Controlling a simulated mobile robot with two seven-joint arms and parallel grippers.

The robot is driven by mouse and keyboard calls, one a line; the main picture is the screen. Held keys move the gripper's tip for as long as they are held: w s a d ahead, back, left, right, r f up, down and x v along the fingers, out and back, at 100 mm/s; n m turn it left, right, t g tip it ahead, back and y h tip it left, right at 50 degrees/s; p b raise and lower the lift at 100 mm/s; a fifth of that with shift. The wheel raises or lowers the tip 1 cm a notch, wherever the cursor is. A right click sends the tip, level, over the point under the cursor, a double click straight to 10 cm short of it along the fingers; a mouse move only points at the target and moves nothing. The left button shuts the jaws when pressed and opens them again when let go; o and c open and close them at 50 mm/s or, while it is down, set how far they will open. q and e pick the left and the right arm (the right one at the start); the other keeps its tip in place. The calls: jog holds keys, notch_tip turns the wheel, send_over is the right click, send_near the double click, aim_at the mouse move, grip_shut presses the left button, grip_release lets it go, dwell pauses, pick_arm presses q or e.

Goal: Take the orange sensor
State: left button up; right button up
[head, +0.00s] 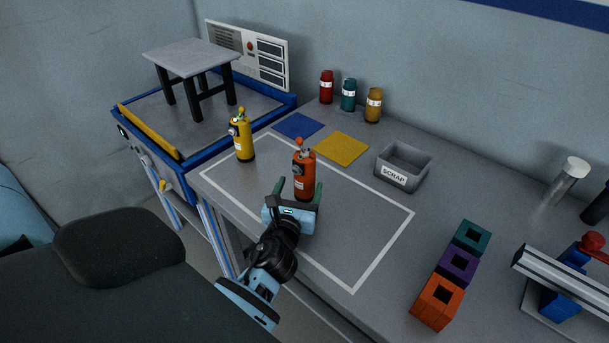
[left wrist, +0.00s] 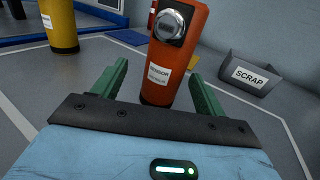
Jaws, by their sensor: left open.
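The orange sensor (head: 304,176) is an upright orange cylinder with a white label and a round grey part near its top. It stands on the grey table inside the white outlined area. My left gripper (head: 297,189) is open, with its green fingers pointing at the sensor. In the left wrist view the sensor (left wrist: 174,55) stands just ahead, between the lines of the two fingers (left wrist: 160,85). I cannot tell whether they touch it. My right gripper is not in view.
A yellow cylinder (head: 242,138) stands to the left. A grey scrap bin (head: 404,166), a yellow mat (head: 341,148) and a blue mat (head: 297,125) lie behind. Several coloured blocks (head: 458,265) sit at the right. The outlined area right of the sensor is clear.

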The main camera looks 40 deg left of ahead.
aim_at(306, 178)
pick_arm(q)
jog(key=x, duration=0.4)
jog(key=shift+w+d, duration=0.2)
jog(key=shift+d, duration=0.1)
jog(key=shift+w+a, duration=0.2)
jog(key=shift+w, duration=0.25)
jog(key=c, duration=1.1)
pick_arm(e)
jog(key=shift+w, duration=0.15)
pick_arm(q)
jog(key=shift+r, duration=0.4)
notch_tip(306, 178, up, 4)
jog(key=shift+f+p, duration=0.1)
jog(key=shift+p, duration=0.9)
jog(key=shift+s+a, duration=0.4)
jog(key=shift+s, duration=2.25)
jog(key=shift+s+a, duration=0.4)
jog(key=shift+s, duration=2.25)
jog(key=shift+s+a, duration=0.4)
jog(key=shift+s, duration=2.25)
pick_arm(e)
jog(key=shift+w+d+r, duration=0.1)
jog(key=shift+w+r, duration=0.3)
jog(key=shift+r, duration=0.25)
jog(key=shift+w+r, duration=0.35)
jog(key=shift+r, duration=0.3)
